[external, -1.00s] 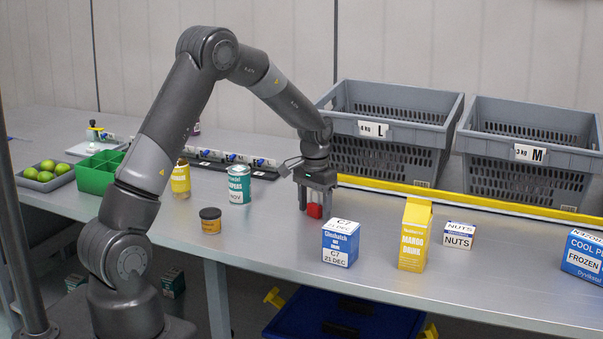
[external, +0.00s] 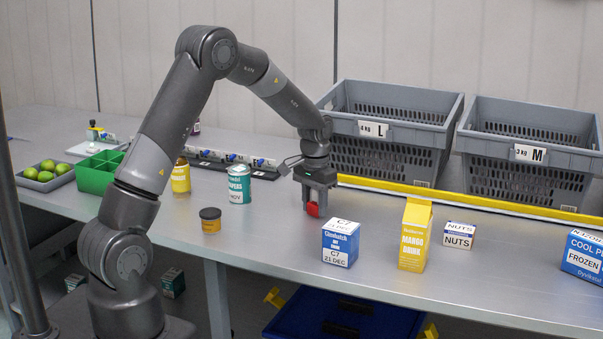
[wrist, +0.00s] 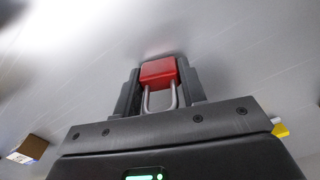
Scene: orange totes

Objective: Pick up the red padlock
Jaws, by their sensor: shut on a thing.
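The red padlock (external: 313,209) is between the fingers of my gripper (external: 312,205), low over the grey table in the external view. In the wrist view the padlock (wrist: 159,73) shows its red body and a silver shackle that points back toward the palm. The two dark fingers of my gripper (wrist: 159,88) are shut on it from both sides. Part of the padlock is hidden by a finger in the external view. I cannot tell for sure whether it still touches the table.
A blue box (external: 340,243), a yellow mango drink carton (external: 414,237) and a nuts box (external: 459,235) stand to the right. A teal can (external: 239,185) and a small jar (external: 210,220) stand left. Grey crates (external: 385,155) (external: 525,165) stand behind a yellow strip (external: 460,198).

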